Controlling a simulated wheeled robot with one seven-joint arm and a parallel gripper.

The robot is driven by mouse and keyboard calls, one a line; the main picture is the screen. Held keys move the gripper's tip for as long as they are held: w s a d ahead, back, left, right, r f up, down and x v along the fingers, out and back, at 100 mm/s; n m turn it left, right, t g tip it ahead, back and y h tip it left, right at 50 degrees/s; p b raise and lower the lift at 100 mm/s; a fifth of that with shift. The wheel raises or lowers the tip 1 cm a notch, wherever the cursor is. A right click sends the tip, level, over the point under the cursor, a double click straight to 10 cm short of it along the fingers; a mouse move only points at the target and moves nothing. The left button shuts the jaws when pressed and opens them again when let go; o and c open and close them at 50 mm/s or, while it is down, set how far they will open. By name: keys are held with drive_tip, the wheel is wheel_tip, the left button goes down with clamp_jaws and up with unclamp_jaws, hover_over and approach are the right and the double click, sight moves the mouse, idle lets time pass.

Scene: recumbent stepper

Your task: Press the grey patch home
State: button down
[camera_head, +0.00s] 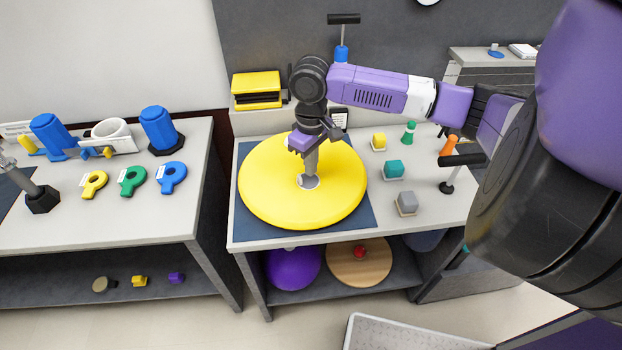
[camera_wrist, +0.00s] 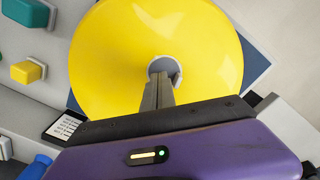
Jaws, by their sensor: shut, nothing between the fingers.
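The grey patch (camera_head: 309,182) is a small round disc at the middle of a large yellow disc (camera_head: 270,190). In the wrist view the patch (camera_wrist: 172,66) shows at the centre of the yellow disc (camera_wrist: 110,60), partly hidden behind the fingers. My gripper (camera_head: 309,172) is shut and empty, pointing down over the patch. Its fingertips (camera_wrist: 162,78) are at or just above the patch; I cannot tell whether they touch it. The views do not show clearly how far the patch sits in the disc.
The yellow disc lies on a dark blue mat (camera_head: 246,222) on a grey table. Small blocks, including a teal one (camera_head: 394,169) and a grey one (camera_head: 407,202), stand to its right. A yellow box (camera_head: 257,88) is behind. Another table at left holds coloured keys (camera_head: 132,181).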

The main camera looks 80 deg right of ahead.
drive_tip(key=shift+f+b, duration=0.7)
drive_tip(key=shift+f, duration=0.7)
idle(0.4)
wheel_tip(320, 180, up, 6)
drive_tip(key=p, duration=0.6)
drive_tip(key=shift+r, duration=0.1)
wheel_tip(320, 180, up, 8)
drive_tip(key=shift+b, duration=0.45)
idle(0.3)
